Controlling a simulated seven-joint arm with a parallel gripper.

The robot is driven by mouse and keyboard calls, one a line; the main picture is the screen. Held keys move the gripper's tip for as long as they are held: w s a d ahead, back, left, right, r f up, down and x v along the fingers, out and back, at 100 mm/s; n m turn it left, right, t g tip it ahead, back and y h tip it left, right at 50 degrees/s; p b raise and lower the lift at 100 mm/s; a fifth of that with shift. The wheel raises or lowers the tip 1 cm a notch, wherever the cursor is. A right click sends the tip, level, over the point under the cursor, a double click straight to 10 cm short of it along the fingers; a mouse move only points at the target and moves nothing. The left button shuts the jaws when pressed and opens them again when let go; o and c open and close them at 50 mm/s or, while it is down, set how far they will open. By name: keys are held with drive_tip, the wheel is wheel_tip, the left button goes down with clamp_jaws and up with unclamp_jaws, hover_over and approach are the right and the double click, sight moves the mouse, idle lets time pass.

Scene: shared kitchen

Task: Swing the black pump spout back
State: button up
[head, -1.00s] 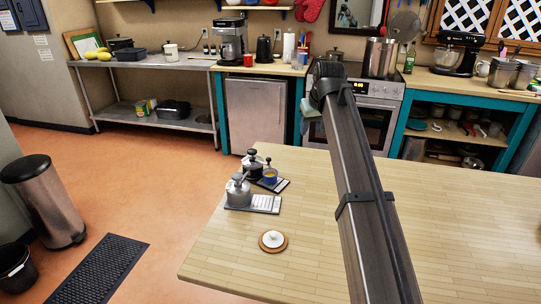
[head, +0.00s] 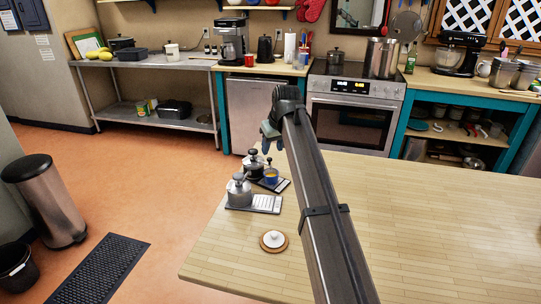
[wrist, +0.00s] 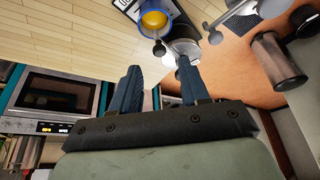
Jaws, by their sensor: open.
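The black pump (head: 253,165) stands upright near the table's far left corner. Beside it on the right is a blue cup (head: 270,176) with yellow-orange contents; the cup also shows at the top of the wrist view (wrist: 154,22). My gripper (head: 266,147) is in the air just above and behind the black pump and cup. In the wrist view its two blue fingers (wrist: 158,72) are apart with nothing held between them. No contact is visible.
A grey pump (head: 239,190) on a dark tray with a white card (head: 266,203) stands nearer on the table. A white-lidded item on a round wooden coaster (head: 273,248) is closer still. The table (head: 430,230) is clear on the right.

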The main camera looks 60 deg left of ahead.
sight(270, 160)
drive_tip(key=shift+x, duration=2.5)
clamp_jaws()
